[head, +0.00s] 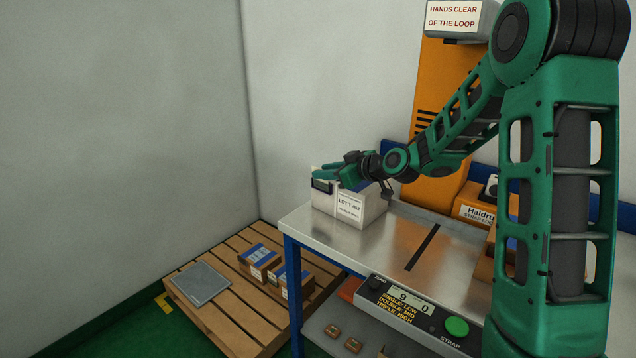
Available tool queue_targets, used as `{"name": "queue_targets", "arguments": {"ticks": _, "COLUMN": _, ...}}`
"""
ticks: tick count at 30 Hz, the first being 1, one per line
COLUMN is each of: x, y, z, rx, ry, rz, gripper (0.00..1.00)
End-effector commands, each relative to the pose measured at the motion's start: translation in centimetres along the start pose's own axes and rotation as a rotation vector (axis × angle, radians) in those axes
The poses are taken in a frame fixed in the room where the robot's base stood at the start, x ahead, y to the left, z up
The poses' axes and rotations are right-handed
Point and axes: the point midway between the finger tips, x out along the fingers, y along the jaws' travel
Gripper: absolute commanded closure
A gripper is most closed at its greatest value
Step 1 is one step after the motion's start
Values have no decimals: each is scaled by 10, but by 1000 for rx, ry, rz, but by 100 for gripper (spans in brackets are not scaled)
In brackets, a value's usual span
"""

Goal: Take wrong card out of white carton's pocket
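The white carton (373,213) stands on the left end of the metal table. A white card or label (349,209) with dark print reading "LOT T-4" and a partly unclear ending shows on its front face, with smaller print below. I cannot tell whether it sits in a pocket. My gripper (322,178) reaches in from the right, over the carton's top left part, and hides much of its top. The fingers point left. Whether they are open, touch the carton or hold a card is too small to tell.
The metal table (395,246) has bare room right of the carton, crossed by a dark strip. A control box (412,311) with a green button is at its front edge. An orange cabinet (439,120) stands behind. A wooden pallet (236,325) with several brown boxes lies at lower left.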

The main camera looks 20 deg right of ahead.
Motion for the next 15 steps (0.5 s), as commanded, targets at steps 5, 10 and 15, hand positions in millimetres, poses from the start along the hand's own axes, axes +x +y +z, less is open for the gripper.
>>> {"name": "queue_targets", "arguments": {"ticks": 5, "x": 0, "y": 0, "z": 0, "rx": 0, "ry": 0, "rz": 0, "gripper": 100}}
{"name": "queue_targets", "arguments": {"ticks": 10, "x": 0, "y": 0, "z": 0, "rx": 0, "ry": 0, "rz": -1, "gripper": 100}}
{"name": "queue_targets", "arguments": {"ticks": 15, "x": -1, "y": 0, "z": 0, "rx": 0, "ry": 0, "rz": -1, "gripper": 100}}
